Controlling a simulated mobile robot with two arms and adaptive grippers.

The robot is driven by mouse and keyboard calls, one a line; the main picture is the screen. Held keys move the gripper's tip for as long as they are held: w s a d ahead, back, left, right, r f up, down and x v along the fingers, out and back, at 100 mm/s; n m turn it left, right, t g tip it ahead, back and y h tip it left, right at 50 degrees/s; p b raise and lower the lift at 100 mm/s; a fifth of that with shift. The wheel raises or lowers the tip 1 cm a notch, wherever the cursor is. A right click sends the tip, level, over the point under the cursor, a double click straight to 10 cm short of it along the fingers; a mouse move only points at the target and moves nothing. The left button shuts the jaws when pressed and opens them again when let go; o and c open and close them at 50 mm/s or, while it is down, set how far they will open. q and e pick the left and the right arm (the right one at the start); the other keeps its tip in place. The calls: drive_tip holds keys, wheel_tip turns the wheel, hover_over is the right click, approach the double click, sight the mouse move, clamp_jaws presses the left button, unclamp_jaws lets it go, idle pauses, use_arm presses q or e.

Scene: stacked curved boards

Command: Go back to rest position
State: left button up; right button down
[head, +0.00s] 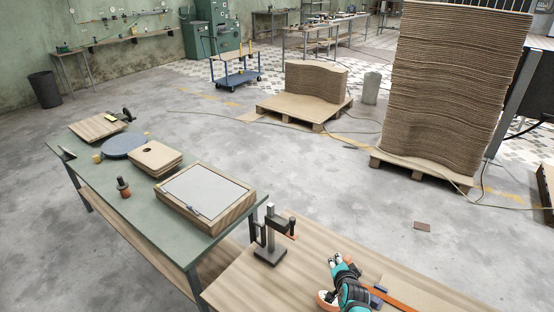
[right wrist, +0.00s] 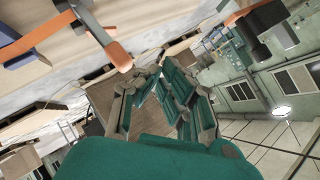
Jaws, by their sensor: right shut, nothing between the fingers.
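My right gripper (head: 339,262) is over the light wooden table (head: 240,285) at the bottom of the head view. Its teal fingers also show in the right wrist view (right wrist: 158,72), shut with their tips close together and nothing between them. My left gripper is not in the head view. The stacked curved boards form a tall stack (head: 445,90) on a pallet at the right and a low stack (head: 316,80) on another pallet. Both stacks are well away from my gripper.
A dark clamp (head: 270,238) stands on the wooden table, left of my gripper. An orange bar (head: 398,302) lies close to its right. A green workbench (head: 140,205) at the left holds a framed panel (head: 205,190) and several boards. The concrete floor (head: 300,165) in the middle is largely free.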

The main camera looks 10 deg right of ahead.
drive_tip(key=s+a+r+n+g+y, duration=0.1)
drive_tip(key=s+a+r+n+g, duration=0.3)
drive_tip(key=s, duration=0.8)
drive_tip(key=s+a+r+n+g+y, duration=0.1)
drive_tip(key=s+a+r+n, duration=0.45)
drive_tip(key=s, duration=0.55)
drive_tip(key=s+a+r+n+g+y, duration=0.1)
drive_tip(key=s+a+r+n+g, duration=0.4)
drive_tip(key=s, duration=0.7)
wheel_tip(320, 180, down, 36)
drive_tip(key=s+d+n+b, duration=0.1)
drive_tip(key=d+b, duration=0.1)
drive_tip(key=b, duration=0.6)
drive_tip(key=s+d+f+b, duration=0.1)
drive_tip(key=s+f+b, duration=0.1)
drive_tip(key=s+f, duration=0.6)
drive_tip(key=s+d+f+b, duration=0.1)
drive_tip(key=s+f+b, duration=0.2)
drive_tip(key=s+f, duration=0.5)
wheel_tip(320, 180, down, 5)
drive_tip(key=shift+s+d+f, duration=0.15)
drive_tip(key=shift+s+d, duration=0.1)
drive_tip(key=shift+d, duration=0.05)
drive_tip(key=shift+n, duration=0.25)
